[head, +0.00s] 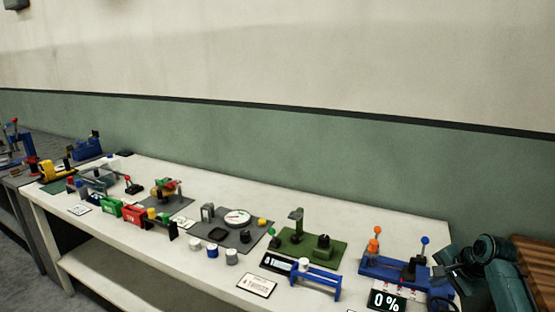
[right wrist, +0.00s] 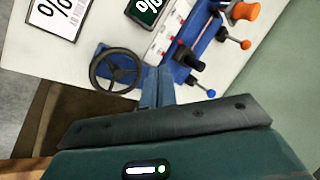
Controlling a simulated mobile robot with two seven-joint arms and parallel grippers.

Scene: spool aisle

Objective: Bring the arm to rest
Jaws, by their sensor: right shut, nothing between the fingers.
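My right arm, dark teal, comes in at the lower right of the head view. Its gripper (head: 446,271) is over or beside the right end of the white bench, close to the blue device with levers (head: 385,268). In the right wrist view the fingers (right wrist: 158,88) are together and hold nothing. They point towards the bench edge, next to a dark handwheel (right wrist: 115,70). Whether they touch anything there I cannot tell. My left gripper is not in view.
The white bench (head: 370,207) carries several devices: a green one (head: 325,252), a blue frame (head: 318,283), a grey plate with a dial (head: 237,218). A display reading 0 % (head: 387,301) stands at the front right. A green and cream wall (head: 300,160) runs behind.

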